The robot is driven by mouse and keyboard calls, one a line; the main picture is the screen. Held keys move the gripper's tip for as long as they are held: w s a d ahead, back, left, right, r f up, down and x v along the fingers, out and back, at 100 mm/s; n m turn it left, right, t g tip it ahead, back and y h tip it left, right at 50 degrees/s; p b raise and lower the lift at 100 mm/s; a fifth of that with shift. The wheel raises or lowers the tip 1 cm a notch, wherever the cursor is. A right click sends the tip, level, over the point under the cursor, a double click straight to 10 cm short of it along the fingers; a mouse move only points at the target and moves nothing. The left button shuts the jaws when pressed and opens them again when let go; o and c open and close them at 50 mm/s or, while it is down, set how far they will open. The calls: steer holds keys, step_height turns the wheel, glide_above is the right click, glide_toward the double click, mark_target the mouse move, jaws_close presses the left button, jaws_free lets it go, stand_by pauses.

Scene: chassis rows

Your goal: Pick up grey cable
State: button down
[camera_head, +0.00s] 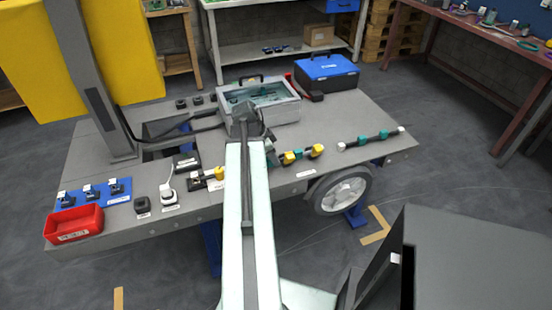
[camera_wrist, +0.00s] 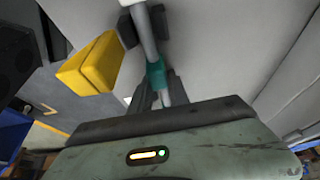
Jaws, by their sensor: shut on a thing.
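My gripper (camera_wrist: 157,88) is shut on the grey cable (camera_wrist: 145,38), with its fingers on either side of the cable at a teal sleeve (camera_wrist: 155,73). The cable runs up and out of the wrist view past a dark block. A yellow connector (camera_wrist: 90,65) is close to the left of the cable; I cannot tell whether they touch. In the head view my arm hides the gripper's fingertips and the held part of the cable.
On the grey bench (camera_head: 350,115), yellow connectors (camera_head: 317,150) and a dark cable with teal sleeves (camera_head: 363,139) lie right of my arm. A clear-lidded case (camera_head: 262,95) and a blue toolbox (camera_head: 326,70) stand behind. A red bin (camera_head: 74,224) is at front left.

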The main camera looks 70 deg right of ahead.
step_height(320, 180, up, 15)
steer(key=p, duration=1.4)
steer(key=shift+r+p, duration=0.2)
steer(key=shift+p, duration=0.15)
